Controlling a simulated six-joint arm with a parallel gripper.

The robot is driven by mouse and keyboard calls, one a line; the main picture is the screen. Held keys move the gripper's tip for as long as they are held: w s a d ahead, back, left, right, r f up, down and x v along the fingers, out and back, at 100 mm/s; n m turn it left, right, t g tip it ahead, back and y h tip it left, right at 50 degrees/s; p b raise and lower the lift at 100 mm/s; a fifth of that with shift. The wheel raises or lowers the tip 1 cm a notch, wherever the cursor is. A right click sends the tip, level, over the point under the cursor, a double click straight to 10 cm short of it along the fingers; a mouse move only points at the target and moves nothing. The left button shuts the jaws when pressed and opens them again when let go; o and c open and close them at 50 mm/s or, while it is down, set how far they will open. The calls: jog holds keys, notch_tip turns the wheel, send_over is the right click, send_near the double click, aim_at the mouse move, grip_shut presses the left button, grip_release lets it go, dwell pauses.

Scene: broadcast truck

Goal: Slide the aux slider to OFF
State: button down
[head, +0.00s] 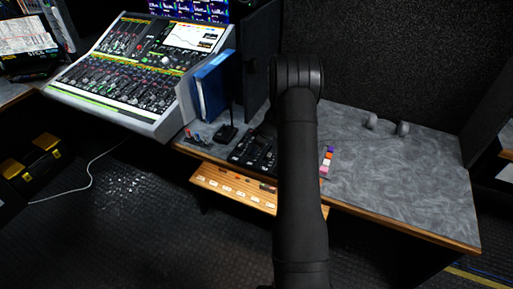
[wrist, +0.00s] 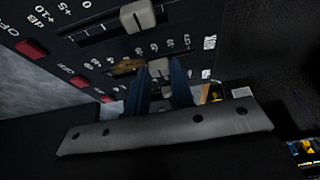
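A black control panel with sliders (head: 252,150) lies on the desk in the head view, partly hidden behind my arm. In the wrist view the panel (wrist: 95,50) fills the upper left, with pale slider knobs in slots beside printed scales. The aux label is not readable. My arm hides the gripper in the head view.
A mixing console (head: 135,65), blue binders (head: 213,85) and a small black stand (head: 227,130) are left of the panel. Headphones (head: 388,125) lie on the right desk. A wooden drawer or shelf (head: 225,183) juts out below. Red buttons (wrist: 32,48) line the panel.

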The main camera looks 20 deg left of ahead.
jog(key=shift+s, duration=2.05)
jog(key=c, duration=1.2)
grip_release()
jog(key=shift+c, duration=0.2)
jog(key=v, duration=1.7)
jog(key=shift+d+r, duration=0.15)
jog(key=x, duration=1.7)
